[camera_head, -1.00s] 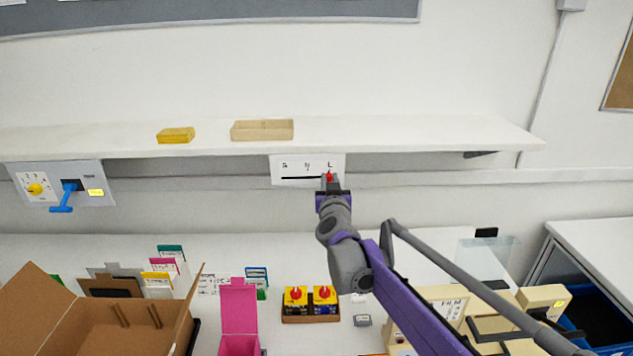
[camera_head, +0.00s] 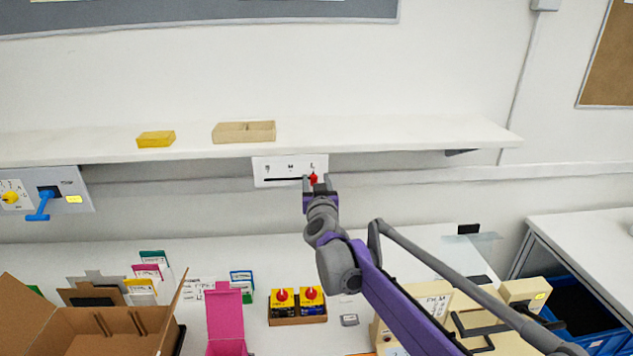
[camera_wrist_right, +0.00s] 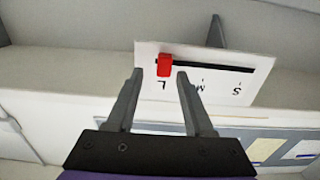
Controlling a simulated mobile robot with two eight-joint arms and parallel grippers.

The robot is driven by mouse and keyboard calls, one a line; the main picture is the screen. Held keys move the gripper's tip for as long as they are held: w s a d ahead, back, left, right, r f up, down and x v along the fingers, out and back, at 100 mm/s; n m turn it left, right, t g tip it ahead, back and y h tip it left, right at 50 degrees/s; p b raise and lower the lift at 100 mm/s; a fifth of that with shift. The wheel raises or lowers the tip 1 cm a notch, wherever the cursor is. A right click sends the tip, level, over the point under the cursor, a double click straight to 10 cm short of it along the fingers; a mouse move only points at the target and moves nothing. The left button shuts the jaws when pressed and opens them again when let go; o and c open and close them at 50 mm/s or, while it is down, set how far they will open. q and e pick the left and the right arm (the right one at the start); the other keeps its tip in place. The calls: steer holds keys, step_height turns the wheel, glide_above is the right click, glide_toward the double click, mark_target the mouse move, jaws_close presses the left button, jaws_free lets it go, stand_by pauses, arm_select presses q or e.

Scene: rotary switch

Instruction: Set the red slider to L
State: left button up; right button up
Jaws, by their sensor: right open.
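The red slider (camera_head: 314,179) sits at the right end of the dark slot in a white panel (camera_head: 264,171) under the shelf, below the letter L. In the right wrist view the red slider (camera_wrist_right: 164,65) is at the slot's end beside the L on the white panel (camera_wrist_right: 225,90), with M and S further along. My right gripper (camera_head: 319,181) is open, just in front of the slider. In the wrist view its two fingers (camera_wrist_right: 157,78) stand apart on either side of the slider, and nothing is gripped. My left gripper is out of view.
A white shelf (camera_head: 380,135) above holds a yellow block (camera_head: 156,139) and a wooden tray (camera_head: 243,132). A panel with a blue lever (camera_head: 42,205) is at left. Below stand a cardboard box (camera_head: 125,325), a pink box (camera_head: 224,320) and red-knobbed yellow switches (camera_head: 298,297).

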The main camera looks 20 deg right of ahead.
steer(key=b+v, duration=0.1)
steer(key=v, duration=0.9)
steer(key=shift+s+b, duration=0.35)
steer(key=shift+a, duration=0.1)
steer(key=s+a+f+n+g+y+p, duration=0.1)
steer(key=s+a+f+n+g+y, duration=0.15)
steer(key=s+a+f+y, duration=0.35)
steer(key=s+a+f+n+g+y+p, duration=0.1)
steer(key=s+a+f+n+g, duration=0.15)
steer(key=s+a+f, duration=0.4)
steer(key=s+d+f+m+g+h, duration=0.1)
steer(key=s+d+f+g, duration=0.1)
steer(key=s+f, duration=0.4)
steer(key=s+d+f+g+h, duration=0.1)
steer(key=s+d+f+g, duration=0.2)
steer(key=s, duration=1.1)
step_height(320, 180, down, 4)
steer(key=shift+d+r+m+g+p, duration=0.2)
steer(key=shift+m+g+p, duration=0.2)
steer(key=shift+g, duration=0.6)
